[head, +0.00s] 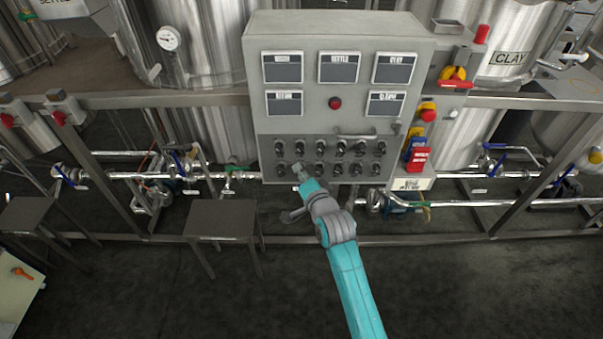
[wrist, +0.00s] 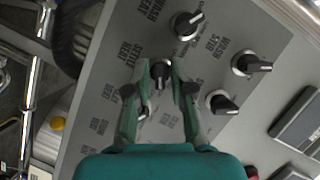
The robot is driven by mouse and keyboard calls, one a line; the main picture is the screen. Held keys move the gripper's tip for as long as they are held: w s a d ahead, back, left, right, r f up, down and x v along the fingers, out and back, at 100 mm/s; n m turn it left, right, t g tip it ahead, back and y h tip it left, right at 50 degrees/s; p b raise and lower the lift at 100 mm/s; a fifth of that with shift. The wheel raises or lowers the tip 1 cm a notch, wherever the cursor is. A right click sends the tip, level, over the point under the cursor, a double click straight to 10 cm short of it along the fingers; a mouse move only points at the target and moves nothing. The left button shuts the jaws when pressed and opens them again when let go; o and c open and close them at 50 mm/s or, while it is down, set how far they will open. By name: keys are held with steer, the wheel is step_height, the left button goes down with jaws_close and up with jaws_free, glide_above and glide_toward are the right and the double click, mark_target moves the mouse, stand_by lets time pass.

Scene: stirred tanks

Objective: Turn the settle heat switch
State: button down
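The control panel (head: 340,100) is a grey cabinet with two rows of black rotary switches on its lower part. In the wrist view, the settle heat switch (wrist: 160,73) is a black knob with a pale pointer mark, and the SETTLE HEAT label (wrist: 128,55) is printed at its upper left. My gripper (wrist: 160,68) has its two green fingers apart, one on each side of this knob. A small gap seems to show at the knob's sides; I cannot tell whether a finger touches it. In the head view my gripper (head: 299,170) is at the lower left of the switch rows.
Neighbouring knobs lie close by: one above (wrist: 187,26), one at the upper right (wrist: 251,64) and one at the right (wrist: 221,102). Another knob is partly hidden by the left finger. Pipes (head: 130,175) and a small dark table (head: 222,220) are left of the panel.

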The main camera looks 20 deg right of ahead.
stand_by(0.3)
steer(key=n+g+h, duration=0.1)
steer(key=n+h, duration=0.2)
steer(key=n, duration=0.2)
steer(key=n+g+h, duration=0.1)
steer(key=n+h, duration=0.2)
steer(key=n, duration=0.3)
steer(key=n+g+h, duration=0.1)
steer(key=n+h, duration=0.3)
steer(key=n, duration=0.1)
steer(key=shift+w+a+n, duration=0.1)
steer(key=shift+a+n, duration=0.2)
steer(key=shift+a, duration=0.05)
stand_by(0.5)
stand_by(0.4)
steer(key=c, duration=1.2)
jaws_free()
steer(key=shift+c, duration=0.2)
